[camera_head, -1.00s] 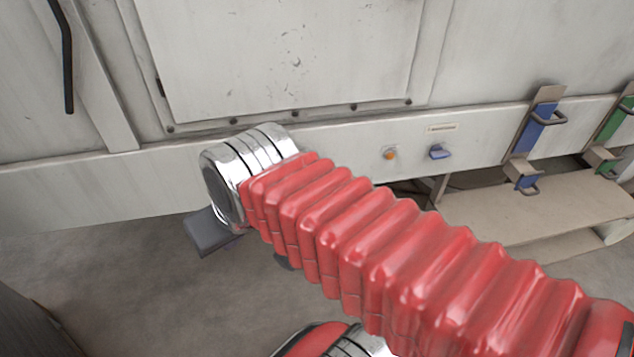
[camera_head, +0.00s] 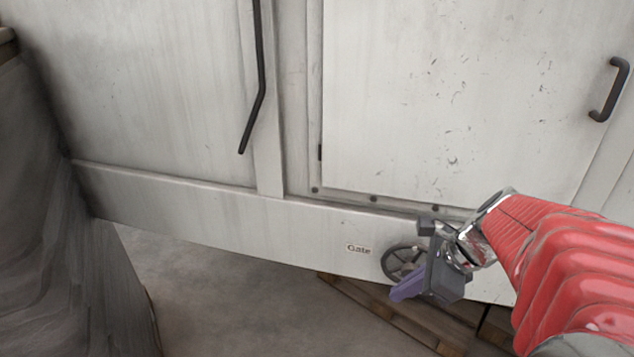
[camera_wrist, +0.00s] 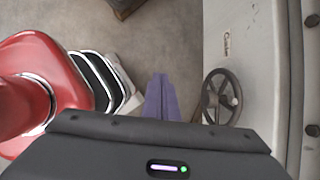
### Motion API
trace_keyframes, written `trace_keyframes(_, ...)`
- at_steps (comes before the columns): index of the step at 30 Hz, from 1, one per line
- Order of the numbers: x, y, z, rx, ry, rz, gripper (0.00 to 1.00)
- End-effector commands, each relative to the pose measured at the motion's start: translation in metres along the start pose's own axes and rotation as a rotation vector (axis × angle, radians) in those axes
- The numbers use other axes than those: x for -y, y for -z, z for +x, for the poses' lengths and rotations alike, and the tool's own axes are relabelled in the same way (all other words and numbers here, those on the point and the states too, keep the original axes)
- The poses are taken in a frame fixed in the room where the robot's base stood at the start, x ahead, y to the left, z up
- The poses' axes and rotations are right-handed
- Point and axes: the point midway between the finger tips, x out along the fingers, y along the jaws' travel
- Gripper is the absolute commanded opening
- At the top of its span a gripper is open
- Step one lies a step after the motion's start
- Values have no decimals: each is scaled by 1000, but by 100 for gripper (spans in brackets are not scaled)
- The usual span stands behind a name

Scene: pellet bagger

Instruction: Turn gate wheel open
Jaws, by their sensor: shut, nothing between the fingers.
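The gate wheel (camera_head: 402,262) is a small dark spoked handwheel on the lower white panel, right of a "Gate" label (camera_head: 358,249). My gripper (camera_head: 397,294) is in front of the wheel and a little below its centre in the head view, partly covering its right side. In the wrist view the wheel (camera_wrist: 221,97) stands to the right of my purple fingers (camera_wrist: 160,80), with a visible gap between. The fingers are closed together with nothing between them. In the wrist view a small light knob shows on the wheel.
A white door (camera_head: 430,100) with a black handle (camera_head: 610,90) is above the wheel. A long black bar handle (camera_head: 258,80) hangs to its left. A wooden pallet (camera_head: 400,315) lies on the floor below. A dark grey wrapped mass (camera_head: 50,230) stands at the left; floor between is clear.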

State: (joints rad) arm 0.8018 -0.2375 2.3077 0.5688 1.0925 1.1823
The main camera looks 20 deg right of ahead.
Motion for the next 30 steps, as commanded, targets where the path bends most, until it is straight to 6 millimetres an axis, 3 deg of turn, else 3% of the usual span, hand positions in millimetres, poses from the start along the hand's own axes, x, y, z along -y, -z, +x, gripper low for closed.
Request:
trace_keyframes(11, 48, 74, -21, 209, 20, 815, 0)
trace_keyframes(18, 71, 130, -43, 385, 20, 1296, 0)
trace_keyframes(24, 81, 164, -57, 500, 9, 1546, 0)
trace_keyframes(30, 83, 170, -60, 526, 3, 1599, 0)
